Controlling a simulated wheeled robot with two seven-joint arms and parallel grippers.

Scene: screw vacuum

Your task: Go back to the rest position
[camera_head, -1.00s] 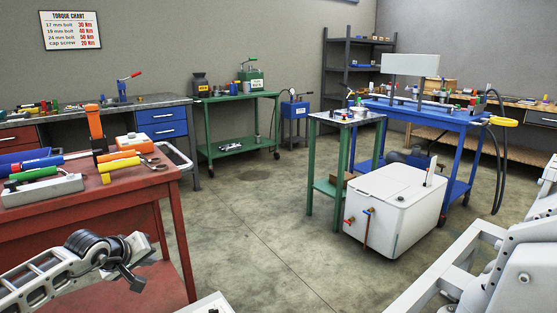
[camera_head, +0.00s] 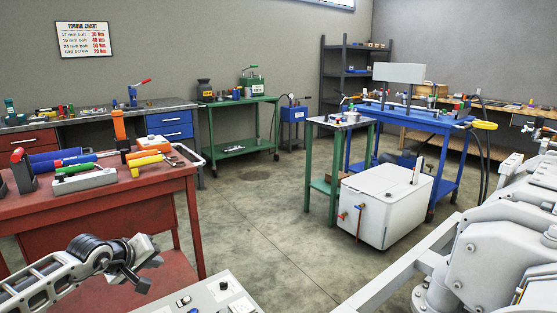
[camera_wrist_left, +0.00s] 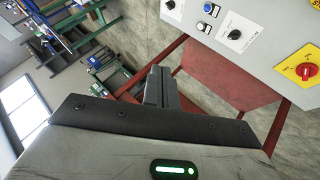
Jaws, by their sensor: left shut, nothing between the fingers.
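My left gripper (camera_head: 136,278) is at the lower left of the head view, in front of the red table (camera_head: 150,215) and apart from it. Its dark fingers are together with nothing between them. In the left wrist view the shut fingers (camera_wrist_left: 160,88) point toward the red table frame (camera_wrist_left: 235,92). A grey control panel (camera_wrist_left: 240,35) with knobs and buttons is beyond them at the upper right. White arm parts of mine fill the right side of the head view. My right gripper does not show.
The control panel (camera_head: 212,297) also shows at the bottom of the head view, close to my left gripper. A white box-shaped tank (camera_head: 385,207) stands on the floor beside a green stand (camera_head: 333,175) and a blue cart (camera_head: 455,145). The concrete floor (camera_head: 265,225) in the middle is clear.

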